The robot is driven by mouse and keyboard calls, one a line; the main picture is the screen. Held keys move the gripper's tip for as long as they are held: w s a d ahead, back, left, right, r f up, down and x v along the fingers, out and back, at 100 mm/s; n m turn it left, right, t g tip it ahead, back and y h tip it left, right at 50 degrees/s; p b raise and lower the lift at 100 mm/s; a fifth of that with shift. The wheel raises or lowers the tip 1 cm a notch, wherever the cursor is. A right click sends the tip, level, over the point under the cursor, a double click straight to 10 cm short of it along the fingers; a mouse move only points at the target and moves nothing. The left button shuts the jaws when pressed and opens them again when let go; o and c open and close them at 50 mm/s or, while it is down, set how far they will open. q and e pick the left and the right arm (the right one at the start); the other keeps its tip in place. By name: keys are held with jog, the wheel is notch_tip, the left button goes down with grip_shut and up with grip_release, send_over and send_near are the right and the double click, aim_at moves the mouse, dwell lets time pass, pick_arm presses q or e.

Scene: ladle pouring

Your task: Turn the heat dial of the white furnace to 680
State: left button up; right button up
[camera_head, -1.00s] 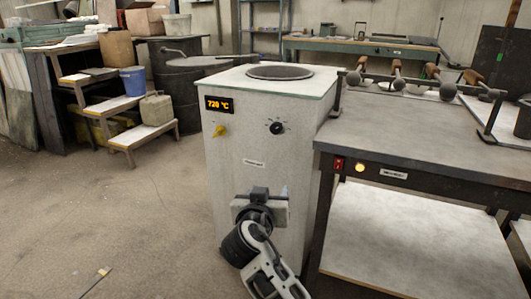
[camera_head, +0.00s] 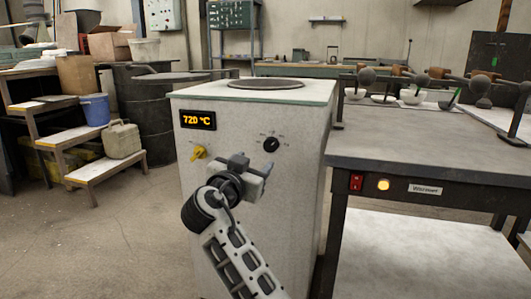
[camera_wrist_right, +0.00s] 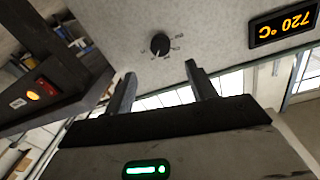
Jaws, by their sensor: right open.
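The white furnace (camera_head: 300,190) stands in the middle of the head view, with a round opening in its top. Its display (camera_head: 198,120) reads 720 °C. The black heat dial (camera_head: 271,144) is on the front face, right of a yellow knob (camera_head: 199,152). My right gripper (camera_head: 254,166) is in front of the furnace, just below and left of the dial in the picture. In the right wrist view its two fingers (camera_wrist_right: 160,85) are apart with nothing between them, and the dial (camera_wrist_right: 160,44) lies beyond them, apart from the tips. My left gripper is not in view.
A dark workbench (camera_head: 420,150) with a red switch and lit lamp stands close on the furnace's right, with ladles along its back. Wooden steps (camera_head: 105,170) with a blue bucket (camera_head: 95,109) and a canister are at left. Floor is free at front left.

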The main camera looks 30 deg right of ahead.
aim_at(269, 147)
jog(key=b+x, duration=0.1)
jog(key=x, duration=0.8)
jog(key=shift+w+d+b, duration=0.3)
jog(key=shift+c, duration=0.4)
jog(key=c, duration=0.9)
